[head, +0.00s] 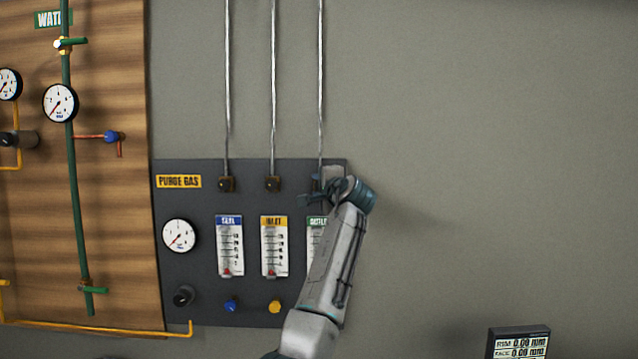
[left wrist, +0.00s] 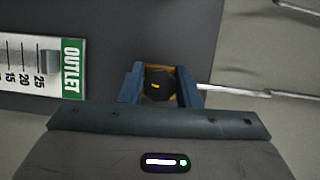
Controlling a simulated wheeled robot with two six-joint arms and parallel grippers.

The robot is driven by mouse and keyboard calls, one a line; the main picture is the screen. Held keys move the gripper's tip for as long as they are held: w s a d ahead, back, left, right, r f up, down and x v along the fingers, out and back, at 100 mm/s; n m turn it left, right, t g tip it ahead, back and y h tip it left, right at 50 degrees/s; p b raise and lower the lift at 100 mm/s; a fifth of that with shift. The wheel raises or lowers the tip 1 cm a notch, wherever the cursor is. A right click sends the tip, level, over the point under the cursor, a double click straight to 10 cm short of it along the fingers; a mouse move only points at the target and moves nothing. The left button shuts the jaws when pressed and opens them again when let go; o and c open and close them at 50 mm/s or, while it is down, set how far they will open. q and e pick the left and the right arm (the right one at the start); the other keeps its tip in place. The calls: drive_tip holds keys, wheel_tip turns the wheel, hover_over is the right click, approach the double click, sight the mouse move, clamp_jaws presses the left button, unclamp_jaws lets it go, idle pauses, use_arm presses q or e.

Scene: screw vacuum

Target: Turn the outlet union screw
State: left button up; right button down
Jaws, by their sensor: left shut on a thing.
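The outlet union screw (left wrist: 158,86) shows in the left wrist view as a dark round head with a small yellow mark, on a brownish fitting at the end of a thin metal pipe (left wrist: 240,91). My left gripper (left wrist: 161,83) has its two blue fingers on either side of the screw and is shut on it. In the head view my left gripper (head: 317,190) is at the panel's upper right, at the bottom of the right-hand pipe (head: 320,90), and largely hides the screw. My right gripper is in neither view.
The dark purge gas panel (head: 204,205) carries a pressure gauge (head: 179,235), flow meters, and two similar unions (head: 226,184) and (head: 272,184) to the left. My arm partly covers the outlet flow meter (head: 315,232). The wall to the right is clear.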

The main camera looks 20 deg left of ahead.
use_arm(q)
drive_tip(key=n, duration=0.2)
drive_tip(key=n+h+p, duration=0.1)
drive_tip(key=n, duration=0.1)
drive_tip(key=shift+r+g+h, duration=0.2)
drive_tip(key=shift+g+h, duration=0.1)
drive_tip(key=n+h+p, duration=0.1)
drive_tip(key=n, duration=0.1)
drive_tip(key=shift+n+g, duration=0.3)
drive_tip(key=shift+n, duration=0.1)
drive_tip(key=n+h+p, duration=0.1)
drive_tip(key=n+h, duration=0.1)
drive_tip(key=shift+n, duration=0.3)
drive_tip(key=shift+n+h, duration=1)
drive_tip(key=shift+n, duration=0.2)
drive_tip(key=shift+n+t+h, duration=0.4)
drive_tip(key=shift+n+h, duration=0.5)
drive_tip(key=shift+n, duration=0.3)
drive_tip(key=shift+d+n+t+h+b, duration=0.1)
drive_tip(key=shift+n+t+h+b, duration=0.3)
drive_tip(key=shift+n+h, duration=0.55)
drive_tip(key=n+t+h+b, duration=0.1)
drive_tip(key=n, duration=0.2)
drive_tip(key=shift+n, duration=0.25)
drive_tip(key=shift+n+t+h, duration=0.3)
drive_tip(key=shift+n+h, duration=0.05)
drive_tip(key=shift+n, duration=0.45)
drive_tip(key=shift+r, duration=0.15)
